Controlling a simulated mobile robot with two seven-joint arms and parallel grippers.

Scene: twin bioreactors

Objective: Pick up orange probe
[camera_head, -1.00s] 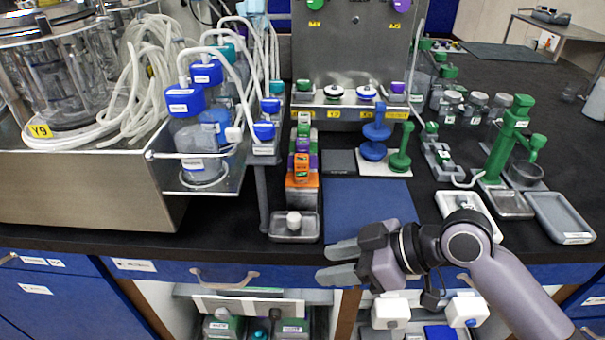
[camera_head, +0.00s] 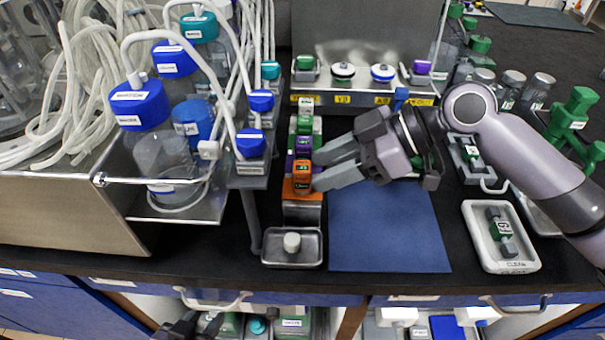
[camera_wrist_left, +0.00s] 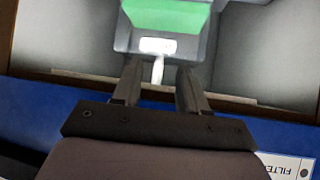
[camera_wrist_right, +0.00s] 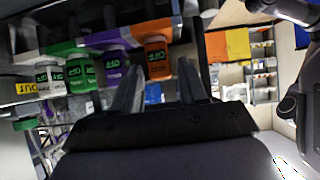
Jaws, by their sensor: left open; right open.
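The orange probe (camera_head: 302,177) stands at the near end of a rack row, in front of a purple probe (camera_head: 303,146) and a green one (camera_head: 304,124). My right gripper (camera_head: 316,169) is open just to the right of the orange probe, its fingers pointing at it. In the right wrist view the orange probe (camera_wrist_right: 156,58) shows beyond and between the open fingertips (camera_wrist_right: 160,72), with no visible grip. My left gripper (camera_head: 190,330) is low at the bottom edge, in front of the cabinet. In the left wrist view it is open and empty (camera_wrist_left: 158,72), facing a green-and-grey container.
A metal tray with a white knob (camera_head: 292,260) sits in front of the rack. Blue-capped bottles and tubes (camera_head: 150,130) crowd the left side. A blue mat (camera_head: 385,235) lies clear under the right arm. A white tray (camera_head: 500,262) holds a dark green-labelled item.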

